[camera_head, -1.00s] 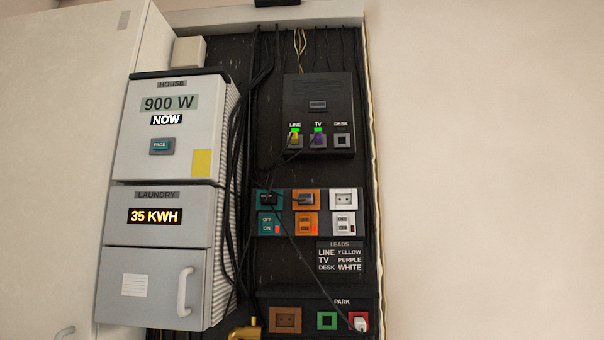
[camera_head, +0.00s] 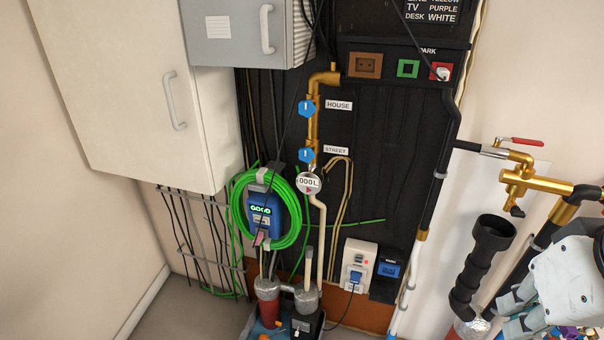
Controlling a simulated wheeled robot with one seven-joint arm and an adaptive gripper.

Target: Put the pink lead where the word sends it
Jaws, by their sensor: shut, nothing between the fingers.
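A small pink plug end, which looks like the pink lead (camera_head: 259,238), sits at the lower front of a blue meter box (camera_head: 265,214). The box has a lit green word that looks like GOOD, and a coiled green hose surrounds it. I cannot tell whether the pink end is plugged in or hanging. The PARK panel (camera_head: 390,84) at the top has a brown socket (camera_head: 365,65), a green-framed socket (camera_head: 408,68) and a red-framed socket (camera_head: 436,68) with a white plug (camera_head: 443,73) in it. My gripper (camera_head: 504,312) is at the lower right, shut and empty, far from the pink end.
Brass pipe with blue valves (camera_head: 306,109) and a round gauge (camera_head: 309,183) stands beside the hose. A white socket box (camera_head: 355,268) is low on the board.

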